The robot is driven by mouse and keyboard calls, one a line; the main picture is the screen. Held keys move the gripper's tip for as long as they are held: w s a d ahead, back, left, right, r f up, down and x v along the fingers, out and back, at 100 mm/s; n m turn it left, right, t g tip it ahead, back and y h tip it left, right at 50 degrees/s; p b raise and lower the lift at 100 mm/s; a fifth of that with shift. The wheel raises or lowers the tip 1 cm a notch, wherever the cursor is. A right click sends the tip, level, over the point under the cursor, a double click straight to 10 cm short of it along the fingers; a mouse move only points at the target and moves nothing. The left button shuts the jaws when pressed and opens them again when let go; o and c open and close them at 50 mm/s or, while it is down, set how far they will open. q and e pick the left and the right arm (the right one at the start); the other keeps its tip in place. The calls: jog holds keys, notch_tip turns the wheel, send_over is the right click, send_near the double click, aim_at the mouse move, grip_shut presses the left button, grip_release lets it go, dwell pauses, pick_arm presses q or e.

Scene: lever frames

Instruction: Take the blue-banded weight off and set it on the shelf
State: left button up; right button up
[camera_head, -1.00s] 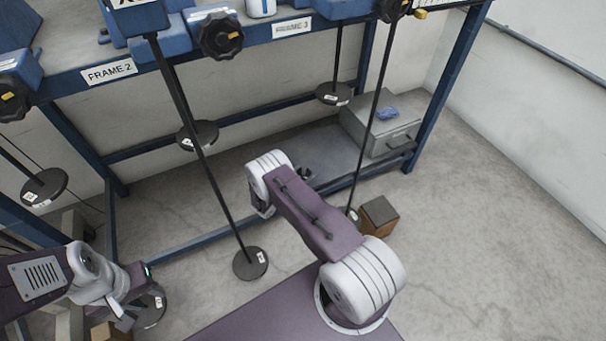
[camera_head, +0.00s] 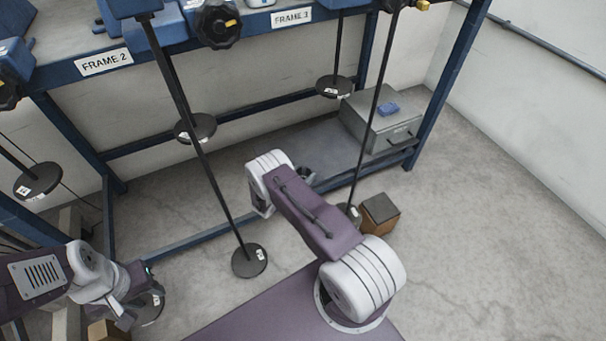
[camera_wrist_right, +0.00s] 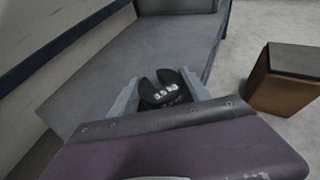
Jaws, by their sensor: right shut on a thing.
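My right gripper (camera_wrist_right: 160,95) is shut on a dark slotted weight (camera_wrist_right: 166,92) with small white markings; no blue band can be made out on it. In the head view this gripper is mostly hidden behind my arm, above the front of the low grey shelf (camera_head: 328,143). The shelf also fills much of the right wrist view (camera_wrist_right: 140,65), with the weight above or in front of it. My left gripper (camera_head: 123,312) is low at the left, and its jaws are unclear. Dark disc weights hang on rods, among them one at the centre (camera_head: 249,261).
A grey metal case (camera_head: 378,125) with a blue item (camera_head: 388,109) on it stands at the shelf's right end. A brown box (camera_head: 379,214) with a dark top is on the floor and shows in the right wrist view (camera_wrist_right: 285,80). The blue frame's rods hang in front.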

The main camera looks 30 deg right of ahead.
jog(key=shift+f, duration=0.1)
jog(key=o, duration=1.7)
jog(key=shift+o, duration=0.2)
jog(key=shift+s+a+r+p, duration=0.15)
jog(key=shift+a+r+p, duration=0.1)
jog(key=shift+a+p, duration=0.05)
jog(key=p+v, duration=0.4)
jog(key=v, duration=0.4)
jog(key=shift+a, duration=0.15)
